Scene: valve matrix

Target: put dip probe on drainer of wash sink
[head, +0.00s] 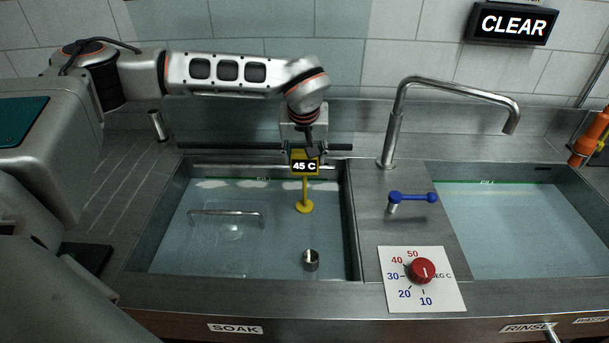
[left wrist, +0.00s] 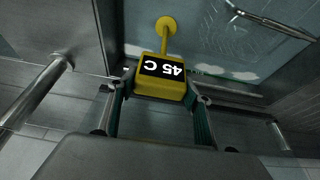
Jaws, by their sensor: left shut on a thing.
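The yellow dip probe (head: 305,190) has a display head reading 45 C and a stem ending in a round yellow foot. My left gripper (head: 304,150) is shut on its head from above. The probe hangs upright over the back right part of the soak basin; I cannot tell how deep its foot is in the water. In the left wrist view the probe head (left wrist: 161,80) sits between the two fingers. The ribbed drainer (head: 110,185) lies left of the soak basin. My right gripper is out of view.
The soak basin (head: 345,220) holds water, a clear box with a bar handle (head: 225,213) and a small metal cylinder (head: 311,260). A tall faucet (head: 393,130), blue lever (head: 412,197) and red dial (head: 423,270) stand to the right. A metal post (head: 157,125) rises at the drainer's back.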

